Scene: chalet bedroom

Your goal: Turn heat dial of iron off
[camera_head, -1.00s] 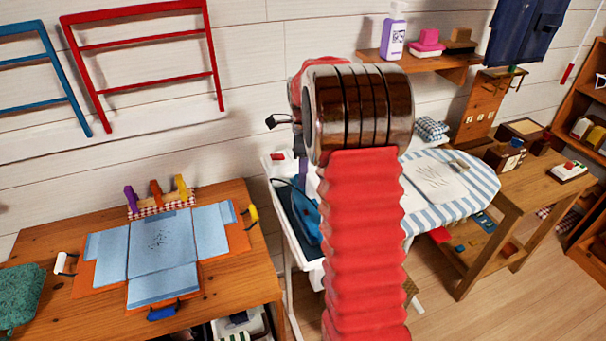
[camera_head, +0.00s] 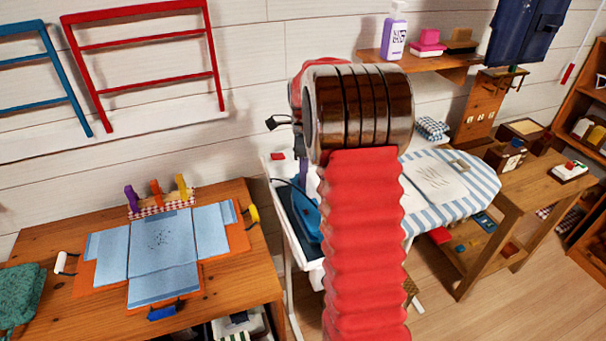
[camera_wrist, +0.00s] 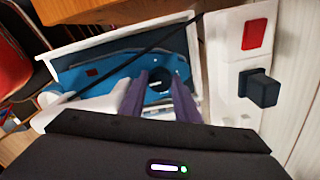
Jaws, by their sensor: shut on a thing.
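The blue iron (camera_head: 307,216) rests on a dark pad at the left end of the ironing board, partly hidden by my arm. The iron also shows in the wrist view (camera_wrist: 98,72), lying within a white-rimmed tray. Its round dark blue dial (camera_wrist: 160,84) sits between the two purple fingers of my gripper (camera_wrist: 161,82). The fingers are shut on the dial, one on each side. In the head view my arm hides most of the gripper; only a bit of purple finger shows above the iron. The dial's markings are too small to read.
A dark cord (camera_wrist: 130,62) runs across above the iron. To its right, a white panel (camera_wrist: 228,70) carries a red switch (camera_wrist: 255,34) and a dark plug (camera_wrist: 260,88) close to my gripper. A wooden table (camera_head: 60,240) with folded blue cloth stands on the left.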

